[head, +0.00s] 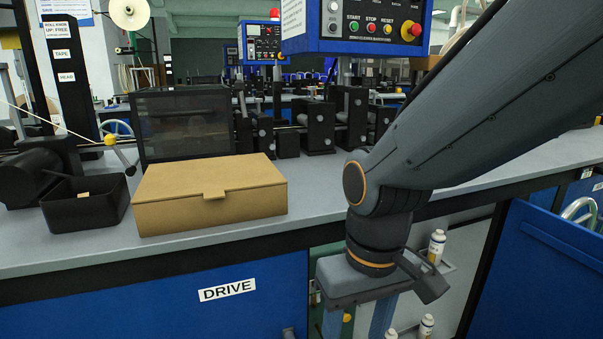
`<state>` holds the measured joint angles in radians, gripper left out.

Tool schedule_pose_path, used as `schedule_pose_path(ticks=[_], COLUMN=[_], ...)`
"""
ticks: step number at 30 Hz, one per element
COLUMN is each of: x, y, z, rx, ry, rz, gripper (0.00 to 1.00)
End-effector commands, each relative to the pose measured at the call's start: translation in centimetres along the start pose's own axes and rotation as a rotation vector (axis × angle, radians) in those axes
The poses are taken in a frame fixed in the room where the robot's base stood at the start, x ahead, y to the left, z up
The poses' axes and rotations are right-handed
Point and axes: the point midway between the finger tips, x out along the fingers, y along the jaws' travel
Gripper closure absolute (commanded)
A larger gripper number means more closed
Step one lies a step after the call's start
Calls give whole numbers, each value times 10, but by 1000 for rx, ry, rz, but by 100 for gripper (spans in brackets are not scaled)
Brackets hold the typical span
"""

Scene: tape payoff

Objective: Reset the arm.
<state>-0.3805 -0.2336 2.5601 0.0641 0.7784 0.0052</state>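My arm (480,110) reaches in from the upper right of the head view and bends down at an orange-ringed joint. My gripper (357,322) hangs below it, pointing down in front of the bench's front edge. Its two blue-grey fingers stand apart with a gap between them, and I see nothing held in the part that shows. The fingertips are cut off by the bottom of the picture.
A closed cardboard box (210,196) and a black open bin (85,205) stand on the grey bench (320,190). Behind are a dark clear-fronted cover (185,125) and machine rollers. A blue control box (355,25) hangs above. White bottles (437,245) stand below, beside a blue door (545,270).

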Motion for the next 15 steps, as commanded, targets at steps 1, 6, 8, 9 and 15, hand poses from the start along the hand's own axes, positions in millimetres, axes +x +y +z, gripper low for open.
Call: schedule_pose_path(ticks=[1, 6, 8, 9, 15], x=[-4, -16, -20, -23, -37], y=[-7, -7, -5, -4, 6], z=[4, 10, 10, 10, 11], rx=[-20, -14, -6, 1, 35], ry=[-7, -21, -21, -21, -21], rz=[-4, -4, -2, -1, 5], gripper=[48, 48, 48, 48, 48])
